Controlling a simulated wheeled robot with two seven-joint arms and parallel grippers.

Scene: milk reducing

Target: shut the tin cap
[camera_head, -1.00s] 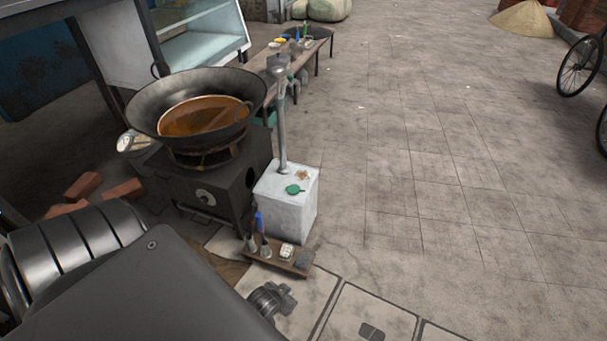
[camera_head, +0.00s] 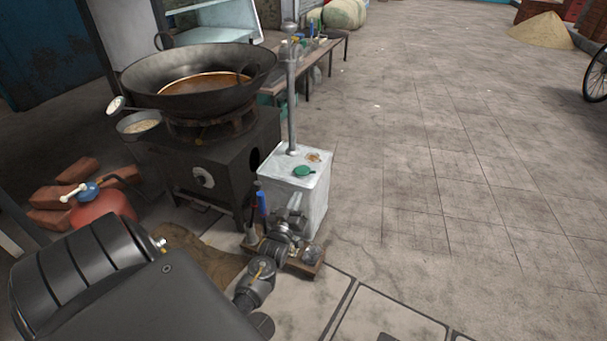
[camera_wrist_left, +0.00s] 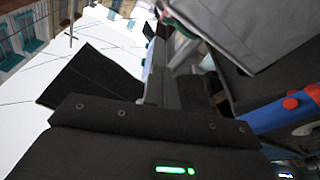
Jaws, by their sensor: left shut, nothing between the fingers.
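The tin (camera_head: 311,201) is a white-grey square box beside the stove. Its green cap (camera_head: 304,171) lies tilted off to the front of a brownish opening (camera_head: 314,157) on the tin's top, apart from it. My left gripper (camera_head: 294,203) is shut and empty, just in front of the tin and below its top edge in the head view. In the left wrist view, the tin's grey side (camera_wrist_left: 262,45) fills the upper right, with a sliver of green at its edge. My right gripper is not in view.
A metal pipe (camera_head: 291,105) rises behind the cap. A big wok (camera_head: 205,97) of brown liquid sits on the black stove (camera_head: 212,178) to the left.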

